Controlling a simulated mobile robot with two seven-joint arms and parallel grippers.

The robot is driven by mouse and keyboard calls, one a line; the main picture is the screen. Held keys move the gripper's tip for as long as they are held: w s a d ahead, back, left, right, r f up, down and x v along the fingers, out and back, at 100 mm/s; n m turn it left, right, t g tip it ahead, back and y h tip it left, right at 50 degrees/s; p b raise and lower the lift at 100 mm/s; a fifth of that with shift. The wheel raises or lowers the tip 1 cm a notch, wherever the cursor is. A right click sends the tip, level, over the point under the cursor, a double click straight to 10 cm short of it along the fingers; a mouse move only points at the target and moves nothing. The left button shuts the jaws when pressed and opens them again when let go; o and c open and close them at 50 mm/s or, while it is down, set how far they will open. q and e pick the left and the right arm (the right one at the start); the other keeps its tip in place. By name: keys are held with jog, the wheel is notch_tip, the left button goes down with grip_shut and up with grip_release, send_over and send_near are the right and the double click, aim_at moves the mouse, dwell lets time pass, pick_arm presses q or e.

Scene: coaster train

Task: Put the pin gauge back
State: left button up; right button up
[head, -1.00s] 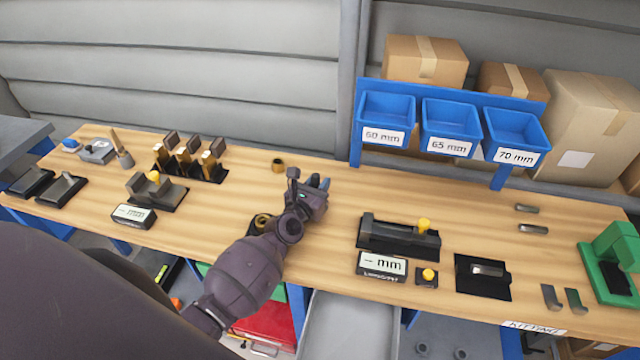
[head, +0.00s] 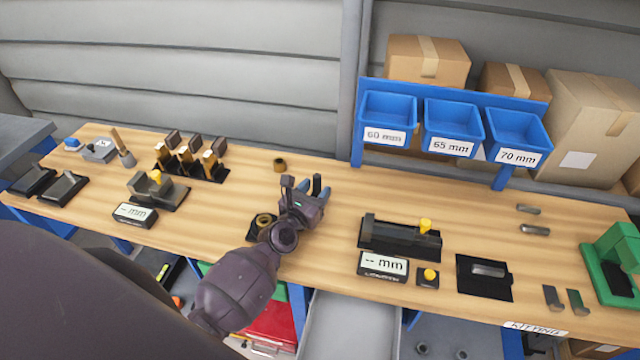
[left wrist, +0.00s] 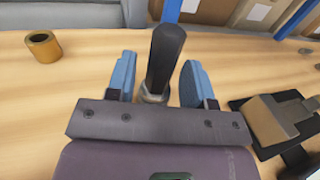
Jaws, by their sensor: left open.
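A tool with a dark rounded handle and a silver collar, which looks like the pin gauge (left wrist: 165,55), stands between my fingers in the left wrist view. Its lower end is hidden behind the gripper plate. My left gripper (head: 319,187) is over the middle of the bench, its blue fingers pointing towards the wall. In the left wrist view the open fingers (left wrist: 156,80) are on either side of the handle, with gaps visible. My right gripper is not in view.
A brass ring (head: 280,164) stands beyond the hand; another (head: 264,220) sits on a dark pad beside my wrist. A black measuring fixture (head: 400,240) with a display (head: 383,264) is to the right. Blue bins (head: 450,122) stand at the back. Bench between hand and bins is clear.

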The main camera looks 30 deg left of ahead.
pick_arm(q)
jog(key=s, duration=0.8)
jog(key=shift+s+b, duration=0.1)
jog(key=shift+b, duration=0.3)
jog(key=shift+s, duration=0.5)
